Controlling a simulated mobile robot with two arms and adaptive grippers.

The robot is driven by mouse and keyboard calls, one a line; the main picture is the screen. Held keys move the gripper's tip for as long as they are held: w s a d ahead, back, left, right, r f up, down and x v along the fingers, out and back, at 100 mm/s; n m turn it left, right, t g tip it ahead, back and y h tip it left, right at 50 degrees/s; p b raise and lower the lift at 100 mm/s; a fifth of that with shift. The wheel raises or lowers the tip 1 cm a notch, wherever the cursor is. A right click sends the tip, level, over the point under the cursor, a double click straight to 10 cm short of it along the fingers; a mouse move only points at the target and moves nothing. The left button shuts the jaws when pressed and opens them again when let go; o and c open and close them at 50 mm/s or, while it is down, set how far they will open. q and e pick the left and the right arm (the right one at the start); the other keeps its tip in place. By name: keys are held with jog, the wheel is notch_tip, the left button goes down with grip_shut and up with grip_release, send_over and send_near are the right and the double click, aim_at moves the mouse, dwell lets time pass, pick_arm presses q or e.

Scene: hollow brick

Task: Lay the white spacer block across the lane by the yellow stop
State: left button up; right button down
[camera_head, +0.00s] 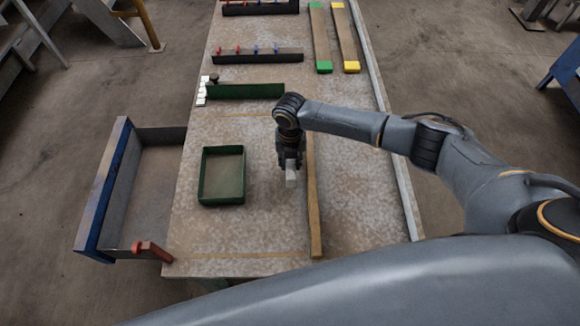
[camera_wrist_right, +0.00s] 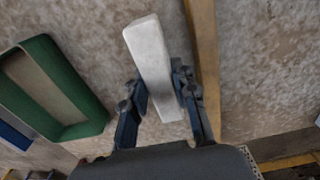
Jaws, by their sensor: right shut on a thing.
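My right gripper (camera_head: 290,162) is shut on the white spacer block (camera_head: 291,178), above the speckled table, just left of a long wooden strip (camera_head: 314,205). In the right wrist view the block (camera_wrist_right: 150,55) sticks out lengthwise between the two fingers (camera_wrist_right: 160,88). Farther up the table lies a wooden lane with a yellow stop (camera_head: 352,66) at its near end and yellow at its far end. A similar lane with a green stop (camera_head: 324,67) lies to its left. My right gripper is well short of both. My left gripper is not in view.
A green tray (camera_head: 222,198) stands left of the block. A green rail (camera_head: 245,91) and a dark rack with red and blue pegs (camera_head: 257,57) lie farther back. Small white blocks (camera_head: 202,92) sit at the left edge. A blue-sided bin (camera_head: 107,190) adjoins the table's left side.

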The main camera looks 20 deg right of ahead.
aim_at(290, 167)
notch_tip(290, 167, down, 3)
jog(key=shift+w+a+r+b, duration=0.1)
jog(key=shift+b, duration=1)
jog(key=c, duration=1.1)
grip_release()
jog(key=shift+o, duration=0.2)
